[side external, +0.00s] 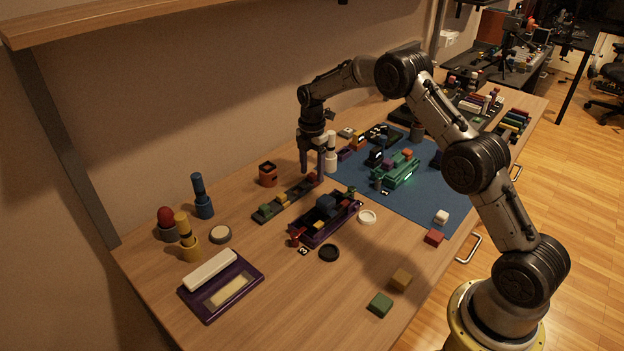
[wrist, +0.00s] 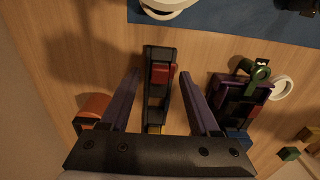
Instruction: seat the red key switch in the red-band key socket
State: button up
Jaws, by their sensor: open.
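A small red block, which looks like the red key switch (wrist: 163,74), sits near one end of a long, narrow dark rack (wrist: 147,65). In the side external view the rack (side external: 264,214) lies on the table, and the red block (side external: 312,179) is at its far end. My gripper (side external: 312,175) points down over that end, open and empty. In the wrist view my gripper (wrist: 162,76) has one finger on each side of the rack, with the red block between them, not clamped. I cannot make out the red-band key socket for certain.
A purple tray (side external: 345,222) of parts stands close to the rack. An orange cube (side external: 268,174) is left of my gripper, and a white cylinder (side external: 331,160) is close on its right. The blue mat (side external: 425,205) holds a green assembly (side external: 400,172).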

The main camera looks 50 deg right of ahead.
jog(key=shift+f, duration=0.35)
jog(key=shift+c, duration=0.3)
grip_shut()
jog(key=shift+r, duration=0.1)
